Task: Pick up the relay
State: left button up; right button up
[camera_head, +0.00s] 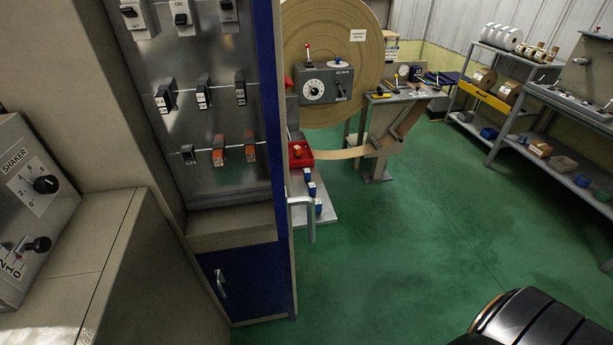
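I cannot tell for certain which thing is the relay. Small blue-and-white blocks (311,189) stand in a row on a low grey surface just right of the open electrical cabinet. A red bin (300,155) with something orange in it sits behind them. Inside the cabinet, black switch-like modules (204,92) and orange-and-black modules (218,152) are mounted on the grey back panel (190,55). Neither of my grippers is in view. Only a dark rounded part of my own body shows at the lower right.
The cabinet's blue edge and grey handle (304,204) stick out toward the aisle. A shaker control box (35,205) is at the left. A large brown roll (330,35) stands behind, shelves (560,165) at the right. The green floor (400,260) between is clear.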

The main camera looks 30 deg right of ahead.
aim_at(306, 171)
jog(key=i+l, duration=0.1)
jog(key=l, duration=0.25)
jog(key=i+l+z, duration=0.15)
jog(key=l, duration=0.6)
jog(key=i+l+z, duration=0.15)
jog(key=l, duration=0.2)
